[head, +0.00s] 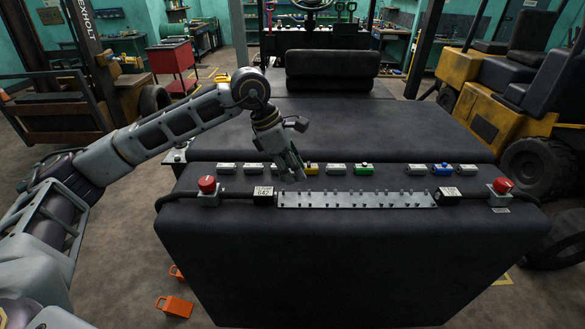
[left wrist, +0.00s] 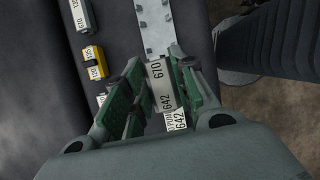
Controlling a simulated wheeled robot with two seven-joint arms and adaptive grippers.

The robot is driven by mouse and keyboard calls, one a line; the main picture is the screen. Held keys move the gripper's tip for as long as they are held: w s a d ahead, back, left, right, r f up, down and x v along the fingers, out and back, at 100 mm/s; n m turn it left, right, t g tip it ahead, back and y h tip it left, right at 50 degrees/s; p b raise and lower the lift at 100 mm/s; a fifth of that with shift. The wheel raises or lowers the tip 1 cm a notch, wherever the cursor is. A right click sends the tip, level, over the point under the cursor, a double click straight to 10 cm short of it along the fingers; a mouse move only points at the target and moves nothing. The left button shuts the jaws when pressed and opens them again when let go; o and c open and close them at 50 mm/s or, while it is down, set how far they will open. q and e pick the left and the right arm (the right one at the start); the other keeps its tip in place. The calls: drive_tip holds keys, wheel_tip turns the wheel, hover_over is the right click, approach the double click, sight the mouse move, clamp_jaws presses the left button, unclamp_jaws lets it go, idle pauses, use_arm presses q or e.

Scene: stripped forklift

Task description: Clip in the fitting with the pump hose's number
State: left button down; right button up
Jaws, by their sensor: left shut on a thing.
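My left gripper (head: 293,176) is over the left end of the metal strip (head: 350,199) on the black block. In the head view the left hose's black end block (head: 264,196) carries a 642 label.
Behind the strip stands a row of loose fittings, including yellow (head: 311,169), green (head: 364,169) and blue (head: 442,169) ones. Red buttons (head: 207,185) and (head: 502,186) flank the strip. Another hose end (head: 448,196) is at the strip's right end. Orange blocks (head: 175,306) lie on the floor.

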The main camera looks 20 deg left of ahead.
use_arm(q)
drive_tip(key=shift+f, duration=0.1)
drive_tip(key=b, duration=0.2)
hover_over(298, 199)
drive_tip(key=a, duration=0.2)
drive_tip(key=shift+s+d+f, duration=0.15)
drive_tip(key=shift+f, duration=0.95)
drive_tip(key=shift+s+d+f, duration=0.1)
drive_tip(key=shift+f, duration=1)
drive_tip(key=shift+f+b, duration=0.2)
drive_tip(key=shift+b, duration=0.1)
drive_tip(key=shift+f+b, duration=0.2)
drive_tip(key=shift+b, duration=0.25)
idle(0.4)
drive_tip(key=shift+f+b, duration=0.9)
drive_tip(key=shift+f, duration=0.05)
idle(0.8)
drive_tip(key=c, duration=1.1)
unclamp_jaws()
